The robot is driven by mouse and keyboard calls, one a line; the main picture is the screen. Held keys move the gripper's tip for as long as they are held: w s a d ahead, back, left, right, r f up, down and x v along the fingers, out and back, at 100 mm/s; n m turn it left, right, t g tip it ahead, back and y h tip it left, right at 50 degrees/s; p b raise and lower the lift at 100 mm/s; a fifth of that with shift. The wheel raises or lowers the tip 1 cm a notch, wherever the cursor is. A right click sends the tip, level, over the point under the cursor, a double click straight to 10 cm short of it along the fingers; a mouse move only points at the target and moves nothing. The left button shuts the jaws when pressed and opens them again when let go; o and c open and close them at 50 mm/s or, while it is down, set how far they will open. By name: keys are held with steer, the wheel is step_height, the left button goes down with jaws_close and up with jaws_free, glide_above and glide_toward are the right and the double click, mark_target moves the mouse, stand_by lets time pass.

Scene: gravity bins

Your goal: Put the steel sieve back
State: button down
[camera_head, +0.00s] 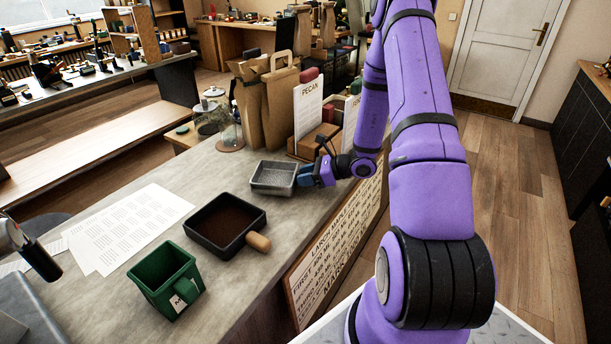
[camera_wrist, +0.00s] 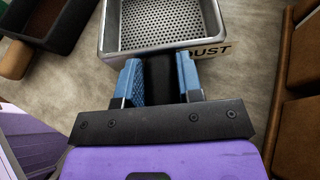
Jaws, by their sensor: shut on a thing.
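The steel sieve (camera_head: 272,178) is a shallow rectangular metal pan with a perforated bottom. It is level, at the far part of the grey counter; I cannot tell whether it touches the counter or is just above it. In the wrist view the sieve (camera_wrist: 165,46) is at the top, partly cut off. My gripper (camera_head: 306,178) is at the sieve's right side. Its blue fingers are shut on the sieve's dark handle (camera_wrist: 160,76), also in the wrist view (camera_wrist: 160,82).
A black tray with a wooden handle (camera_head: 258,241) lies nearer on the counter, and a green bin (camera_head: 155,290) stands in front. Paper bags (camera_head: 280,105), a glass jar (camera_head: 228,130) and a PECAN card (camera_head: 308,108) stand behind the sieve. Papers (camera_head: 130,225) lie left.

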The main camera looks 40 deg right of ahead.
steer(key=shift+f, duration=0.35)
steer(key=c, duration=0.7)
jaws_free()
steer(key=shift+d, duration=0.1)
steer(key=v, duration=1)
steer(key=shift+s+d+r, duration=0.1)
steer(key=shift+s+d, duration=0.05)
steer(key=shift+s, duration=0.1)
